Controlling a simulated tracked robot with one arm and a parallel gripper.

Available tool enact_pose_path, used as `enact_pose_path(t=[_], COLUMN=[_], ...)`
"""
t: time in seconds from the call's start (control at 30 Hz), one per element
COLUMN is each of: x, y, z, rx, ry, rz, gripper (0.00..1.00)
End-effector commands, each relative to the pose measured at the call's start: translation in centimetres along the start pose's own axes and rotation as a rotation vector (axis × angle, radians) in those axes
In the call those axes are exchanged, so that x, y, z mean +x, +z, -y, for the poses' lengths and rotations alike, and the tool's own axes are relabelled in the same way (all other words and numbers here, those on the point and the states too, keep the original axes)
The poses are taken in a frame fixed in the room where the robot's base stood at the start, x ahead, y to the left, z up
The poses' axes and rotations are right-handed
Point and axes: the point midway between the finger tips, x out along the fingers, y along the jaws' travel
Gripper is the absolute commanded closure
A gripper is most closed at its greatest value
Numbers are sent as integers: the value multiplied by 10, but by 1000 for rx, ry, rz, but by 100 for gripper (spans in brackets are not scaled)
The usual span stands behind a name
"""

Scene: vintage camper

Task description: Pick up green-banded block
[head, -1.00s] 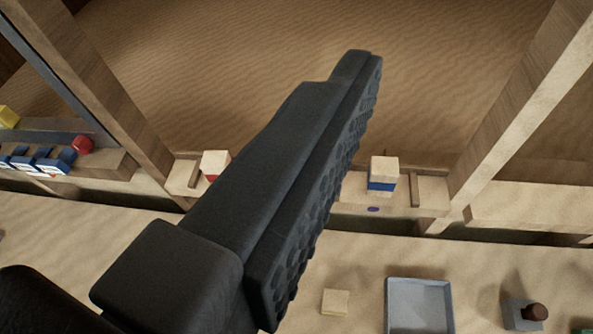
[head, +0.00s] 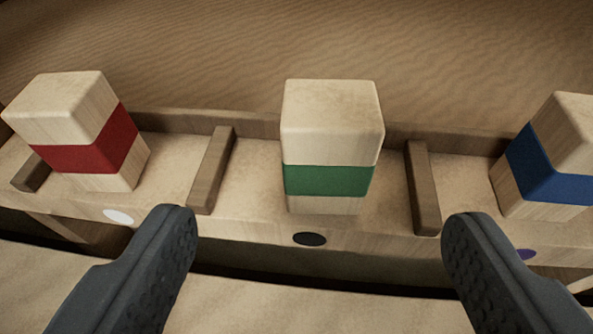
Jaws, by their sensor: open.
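The green-banded block (head: 331,125) stands upright in the middle compartment of a wooden shelf (head: 255,228). It is pale wood with a green stripe low on its sides. My gripper (head: 318,226) is open and empty. Its two dark, ridged fingers are spread wide in front of the shelf, one to the left and one to the right of the block. The fingertips are nearer to me than the block and do not touch it.
A red-banded block (head: 86,140) stands in the left compartment and a blue-banded block (head: 555,150) in the right one. Wooden dividers (head: 211,170) (head: 422,187) separate them. White, black and purple spots mark the shelf front. Sandy ground lies behind.

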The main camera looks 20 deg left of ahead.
Motion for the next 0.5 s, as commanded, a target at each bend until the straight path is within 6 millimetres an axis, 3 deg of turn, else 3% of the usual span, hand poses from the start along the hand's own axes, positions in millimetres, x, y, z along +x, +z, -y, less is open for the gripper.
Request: enact_pose_path(t=[0.5], x=[66], y=[0], z=[0], rx=[1], ry=[-1], rz=[1], gripper=[27])
